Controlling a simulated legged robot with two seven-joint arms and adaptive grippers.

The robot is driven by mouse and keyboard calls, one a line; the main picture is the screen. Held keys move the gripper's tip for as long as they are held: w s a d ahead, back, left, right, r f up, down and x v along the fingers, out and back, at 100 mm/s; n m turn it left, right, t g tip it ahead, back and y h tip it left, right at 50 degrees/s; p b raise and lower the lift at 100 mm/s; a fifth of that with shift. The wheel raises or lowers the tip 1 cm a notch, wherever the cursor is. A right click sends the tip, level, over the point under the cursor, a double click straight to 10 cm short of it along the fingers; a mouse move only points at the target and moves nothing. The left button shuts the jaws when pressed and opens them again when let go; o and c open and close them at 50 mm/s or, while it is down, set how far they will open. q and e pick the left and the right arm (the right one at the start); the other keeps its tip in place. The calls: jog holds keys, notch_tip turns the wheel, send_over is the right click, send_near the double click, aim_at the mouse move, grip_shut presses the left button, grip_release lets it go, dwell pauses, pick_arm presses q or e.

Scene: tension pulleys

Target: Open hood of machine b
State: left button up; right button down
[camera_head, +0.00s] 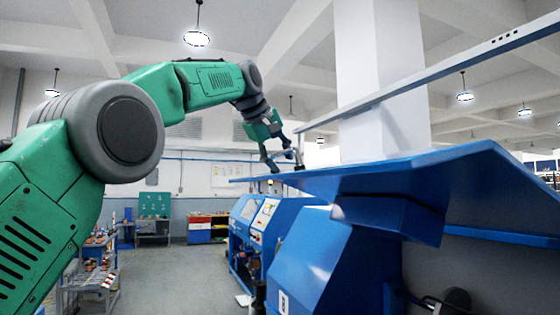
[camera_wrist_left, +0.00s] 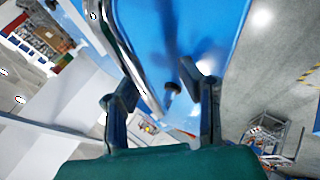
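The near blue machine (camera_head: 325,262) fills the lower right of the head view; its small label is too small to read. Its wide blue hood panel (camera_head: 430,175) juts out above the body, with a dark gap below at right. My left gripper (camera_head: 281,158) is at the panel's far left end, by a small metal handle. In the left wrist view, the left gripper (camera_wrist_left: 160,105) has its fingers apart. A shiny metal bar (camera_wrist_left: 128,62) and a dark round post lie between them, over the blue surface (camera_wrist_left: 185,35). Contact cannot be told. My right gripper is not in view.
A long pale rail (camera_head: 430,75) runs above the panel, before a white column (camera_head: 385,70). Another blue machine (camera_head: 262,225) stands behind. A metal rack cart (camera_head: 92,275) is at lower left. The floor (camera_head: 185,270) between is largely clear.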

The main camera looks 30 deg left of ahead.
pick_arm(q)
jog(key=shift+d, duration=0.1)
jog(key=v, duration=1.1)
jog(key=shift+a+r, duration=0.25)
jog(key=shift+a, duration=0.05)
jog(key=shift+s, duration=0.1)
jog(key=shift+s+d+r, duration=0.1)
jog(key=shift+s+d, duration=0.05)
jog(key=shift+s, duration=0.1)
